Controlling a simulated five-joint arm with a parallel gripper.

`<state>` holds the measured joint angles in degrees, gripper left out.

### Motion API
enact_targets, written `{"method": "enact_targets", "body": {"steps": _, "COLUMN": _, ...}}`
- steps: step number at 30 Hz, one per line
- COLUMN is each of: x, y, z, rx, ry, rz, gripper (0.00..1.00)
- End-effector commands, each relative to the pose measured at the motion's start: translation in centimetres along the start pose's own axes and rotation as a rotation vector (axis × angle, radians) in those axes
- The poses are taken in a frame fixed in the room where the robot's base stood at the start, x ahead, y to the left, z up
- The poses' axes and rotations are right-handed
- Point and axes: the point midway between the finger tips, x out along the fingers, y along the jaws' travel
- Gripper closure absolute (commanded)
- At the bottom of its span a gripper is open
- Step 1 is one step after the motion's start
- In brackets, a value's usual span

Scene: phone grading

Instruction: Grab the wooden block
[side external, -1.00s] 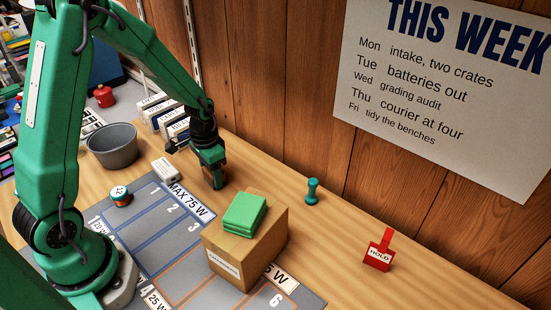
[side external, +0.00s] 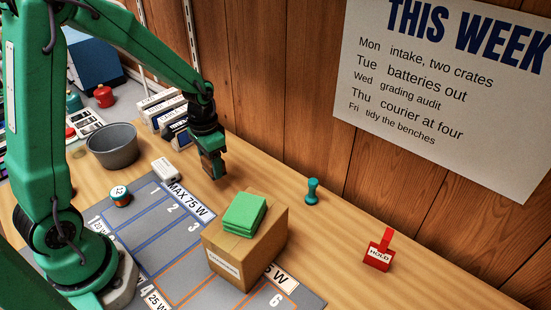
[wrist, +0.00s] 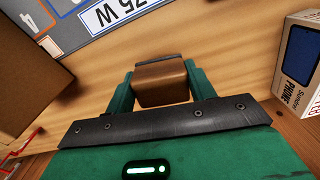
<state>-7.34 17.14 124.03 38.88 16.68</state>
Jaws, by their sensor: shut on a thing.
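The wooden block (wrist: 161,82) is brown, with a darker edge at its far side. It sits between the two green fingers of my gripper (wrist: 162,88) in the wrist view, with a finger against each side. My gripper is shut on the block. In the side external view my gripper (side external: 213,165) hangs above the bench behind the grey mat, left of the cardboard box. The block (side external: 211,162) shows there only as a small brown patch, partly hidden by the fingers.
A cardboard box (side external: 237,262) with green pads (side external: 239,215) on top stands on the mat (side external: 158,235). Upright phone boxes (side external: 172,122) and a grey bowl (side external: 112,147) stand left of my gripper. A teal stamp (side external: 312,192) and red HOLD sign (side external: 378,252) stand to the right on bare bench.

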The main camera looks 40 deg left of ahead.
Motion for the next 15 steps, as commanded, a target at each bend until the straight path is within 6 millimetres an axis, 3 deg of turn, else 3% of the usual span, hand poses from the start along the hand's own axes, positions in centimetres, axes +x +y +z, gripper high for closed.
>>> {"method": "enact_targets", "body": {"steps": 9, "x": -3.5, "y": 5.7, "z": 1.2, "rx": 0.005, "ry": 0.005, "rz": -0.001, "gripper": 0.69}}
{"method": "enact_targets", "body": {"steps": 15, "x": -5.0, "y": 8.2, "z": 1.8, "rx": 0.003, "ry": 0.003, "rz": 0.000, "gripper": 0.69}}
